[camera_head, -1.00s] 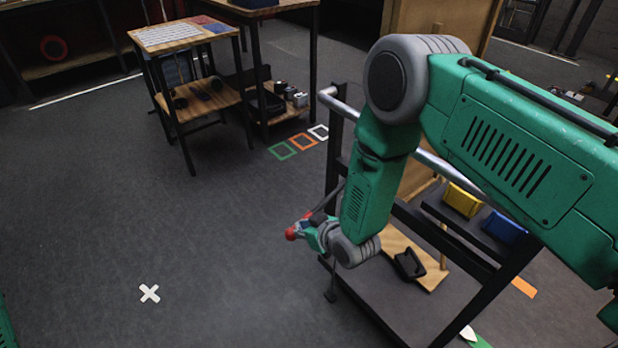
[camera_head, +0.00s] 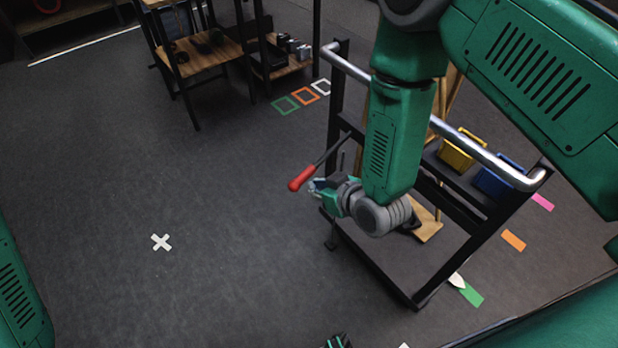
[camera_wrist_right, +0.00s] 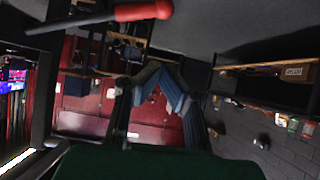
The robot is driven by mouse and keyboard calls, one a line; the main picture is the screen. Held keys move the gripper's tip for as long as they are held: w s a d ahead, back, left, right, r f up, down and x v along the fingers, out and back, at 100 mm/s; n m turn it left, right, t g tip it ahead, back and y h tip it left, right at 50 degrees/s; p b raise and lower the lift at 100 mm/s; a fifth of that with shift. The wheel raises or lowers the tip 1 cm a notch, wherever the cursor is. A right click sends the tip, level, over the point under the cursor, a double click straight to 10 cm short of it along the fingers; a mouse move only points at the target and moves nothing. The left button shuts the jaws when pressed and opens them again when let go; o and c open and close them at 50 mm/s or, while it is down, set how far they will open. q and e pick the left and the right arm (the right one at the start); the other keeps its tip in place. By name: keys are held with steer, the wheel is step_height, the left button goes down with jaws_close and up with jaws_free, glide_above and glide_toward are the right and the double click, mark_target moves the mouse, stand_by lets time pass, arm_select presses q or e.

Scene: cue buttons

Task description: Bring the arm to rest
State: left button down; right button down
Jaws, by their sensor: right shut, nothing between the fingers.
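My right arm reaches down from the upper right in the head view. Its gripper (camera_head: 317,187) is shut and empty, at the left side of a dark cart frame. The red handle (camera_head: 301,178) of a lever on the cart is just beside the fingertips. In the right wrist view the two fingers (camera_wrist_right: 163,84) meet at their tips with nothing between them. The red handle (camera_wrist_right: 143,11) crosses the top of that view, clear of the fingers. Of my left arm only a green link shows at the left edge of the head view; its gripper does not show clearly.
The cart has a silver rail (camera_head: 480,154), a yellow bin (camera_head: 458,152) and a blue bin (camera_head: 497,180). A wooden-topped table (camera_head: 205,55) stands at the back. A white cross (camera_head: 161,242) marks the floor, which is open on the left.

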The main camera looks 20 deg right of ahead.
steer(key=shift+s, duration=0.1)
steer(key=shift+a+r, duration=0.15)
steer(key=shift+a, duration=0.15)
steer(key=s+d+f+m+g+h, duration=0.1)
steer(key=s+d+f+g, duration=0.1)
steer(key=s, duration=0.7)
steer(key=s+d+f+m+g+h, duration=0.1)
steer(key=s+d+g, duration=0.3)
steer(key=s, duration=0.5)
steer(key=s+d+f+m+g+h, duration=0.1)
steer(key=s+d+f+g, duration=0.2)
steer(key=s, duration=0.6)
steer(key=d+g, duration=0.1)
steer(key=d, duration=0.1)
steer(key=shift+d+m+h, duration=0.3)
steer(key=shift+d, duration=0.1)
